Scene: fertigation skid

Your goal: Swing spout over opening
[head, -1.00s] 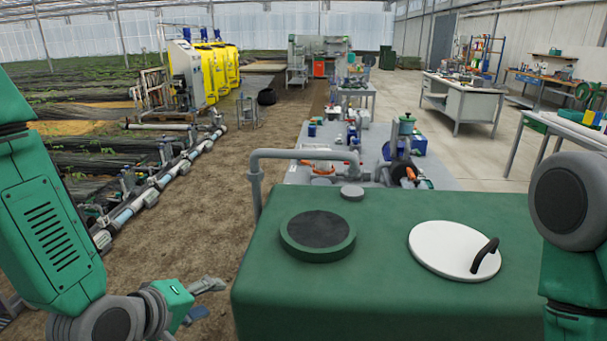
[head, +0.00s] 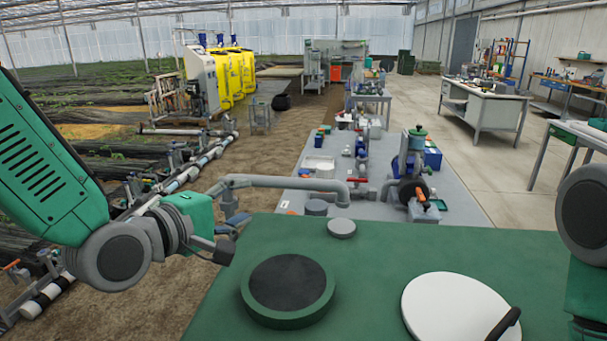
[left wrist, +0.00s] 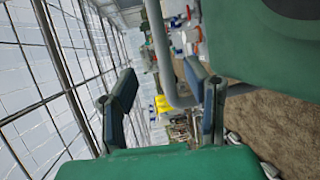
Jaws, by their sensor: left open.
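The spout (head: 290,182) is a grey pipe on an upright post at the left back of the green tank (head: 400,250). It runs right, and its end bends down behind the tank's back edge. The opening (head: 288,285) is a dark round area inside a green collar on the tank top; the spout's end is beyond it, not over it. My left gripper (head: 228,238) is beside the post, its fingers partly hidden. In the left wrist view its fingers (left wrist: 165,95) are apart and empty, with the pipe (left wrist: 163,50) close to one finger; contact is unclear. My right gripper is out of view.
A white round lid (head: 460,308) with a black handle lies on the tank, right of the opening. A small grey cap (head: 341,228) sits near the back edge. Pumps and pipework (head: 412,178) stand on a grey slab behind. Bare soil lies to the left.

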